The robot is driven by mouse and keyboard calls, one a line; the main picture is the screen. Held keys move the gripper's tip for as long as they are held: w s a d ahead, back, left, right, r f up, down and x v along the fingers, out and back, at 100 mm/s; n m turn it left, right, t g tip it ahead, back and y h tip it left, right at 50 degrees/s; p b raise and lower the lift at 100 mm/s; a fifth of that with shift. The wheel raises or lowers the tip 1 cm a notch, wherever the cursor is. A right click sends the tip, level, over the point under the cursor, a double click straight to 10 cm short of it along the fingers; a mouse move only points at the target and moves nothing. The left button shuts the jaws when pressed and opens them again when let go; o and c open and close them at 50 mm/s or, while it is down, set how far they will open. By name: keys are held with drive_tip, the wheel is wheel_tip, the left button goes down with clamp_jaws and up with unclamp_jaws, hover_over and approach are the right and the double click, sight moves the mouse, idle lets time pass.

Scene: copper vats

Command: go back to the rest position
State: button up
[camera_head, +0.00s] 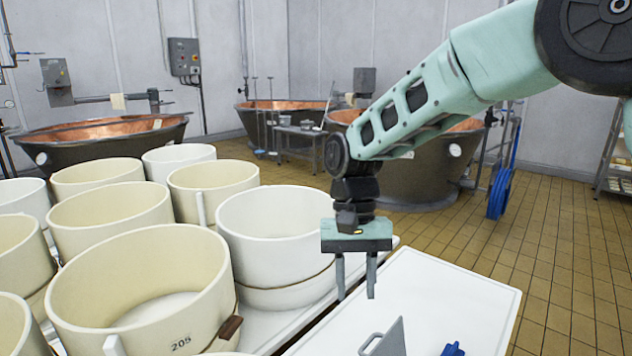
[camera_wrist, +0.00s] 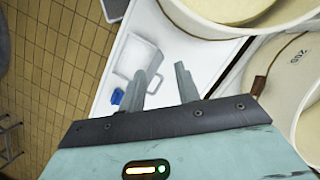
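My gripper (camera_head: 356,290) hangs from my green arm at the middle right of the head view, fingers pointing down. Its two fingers are apart with nothing between them. It is above the left part of a white table (camera_head: 450,290), close to the white vat (camera_head: 277,225) on its left. In the wrist view my gripper (camera_wrist: 168,85) also shows its two fingers spread and empty. A grey scoop-like piece (camera_head: 385,340) lies on the white table below, partly cut off by the frame's bottom edge; it also shows in the wrist view (camera_wrist: 137,60).
A blue object (camera_head: 452,349) lies beside the grey piece. Several cream vats, one marked 205 (camera_head: 140,290), crowd the left. Copper vats (camera_head: 105,132) stand behind. The tiled floor (camera_head: 565,250) right of the table is clear.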

drive_tip(key=s+d+r+n+t+p, duration=0.1)
drive_tip(key=s+d+n, duration=0.1)
drive_tip(key=s, duration=0.5)
drive_tip(key=s+d+r+n+t+p, duration=0.1)
drive_tip(key=s+d+r+n, duration=0.1)
drive_tip(key=s, duration=0.6)
drive_tip(key=s+d+r+n+t+y+p, duration=0.1)
drive_tip(key=s+d+n+p, duration=0.1)
drive_tip(key=s, duration=0.5)
drive_tip(key=shift+s+d+r+n+t, duration=0.2)
drive_tip(key=shift+s+d+n+t, duration=0.1)
drive_tip(key=shift+d+n, duration=0.6)
drive_tip(key=shift+d, duration=0.1)
